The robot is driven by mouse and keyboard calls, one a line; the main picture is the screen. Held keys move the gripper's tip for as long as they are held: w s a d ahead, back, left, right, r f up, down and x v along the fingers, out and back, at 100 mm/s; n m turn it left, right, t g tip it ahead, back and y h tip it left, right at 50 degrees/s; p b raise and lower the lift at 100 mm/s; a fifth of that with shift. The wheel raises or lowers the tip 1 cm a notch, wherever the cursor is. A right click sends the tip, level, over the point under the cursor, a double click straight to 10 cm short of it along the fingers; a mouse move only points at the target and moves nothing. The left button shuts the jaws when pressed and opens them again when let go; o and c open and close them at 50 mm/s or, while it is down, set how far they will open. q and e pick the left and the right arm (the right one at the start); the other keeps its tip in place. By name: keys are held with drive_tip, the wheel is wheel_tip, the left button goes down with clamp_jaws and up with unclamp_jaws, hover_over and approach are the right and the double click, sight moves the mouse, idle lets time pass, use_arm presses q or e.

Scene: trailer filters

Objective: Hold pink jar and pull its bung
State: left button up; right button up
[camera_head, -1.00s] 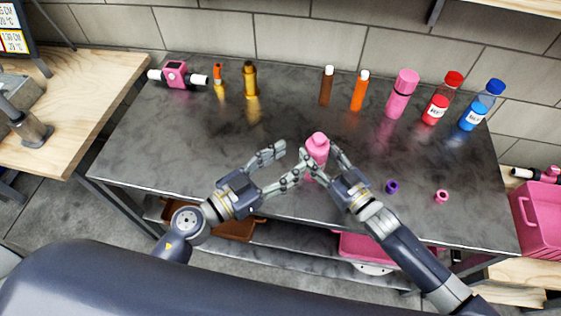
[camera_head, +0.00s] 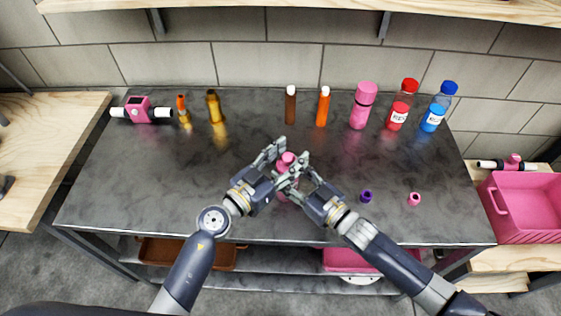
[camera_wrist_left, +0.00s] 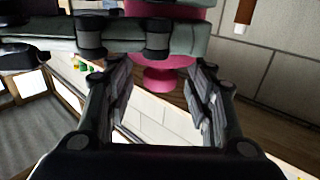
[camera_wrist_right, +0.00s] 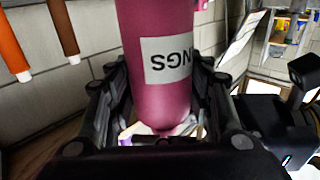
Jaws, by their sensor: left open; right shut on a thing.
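The pink jar (camera_head: 287,159) is mostly hidden by my grippers in the head view. My right gripper (camera_head: 288,173) is shut on it. The right wrist view shows the jar's body (camera_wrist_right: 158,75) large between the fingers, with a white label reading upside down. My left gripper (camera_head: 287,152) is open close to the jar's top. In the left wrist view, the flared pink bung end (camera_wrist_left: 167,78) lies ahead, between the open fingers and apart from them. My right gripper's grey fingers cross the top of that view.
At the table's back stand a brown tube (camera_head: 290,106), an orange tube (camera_head: 323,107), a pink bottle (camera_head: 362,106), and red (camera_head: 402,104) and blue (camera_head: 438,107) bottles. A purple piece (camera_head: 366,196) and a small pink piece (camera_head: 414,199) lie at right.

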sight(288, 156)
use_arm(q)
drive_tip(key=shift+c, duration=0.3)
clamp_jaws()
idle(0.3)
drive_tip(key=shift+r, duration=1.05)
drive_tip(key=shift+r, duration=0.1)
drive_tip(key=shift+r, duration=1.95)
use_arm(e)
drive_tip(key=o, duration=1.6)
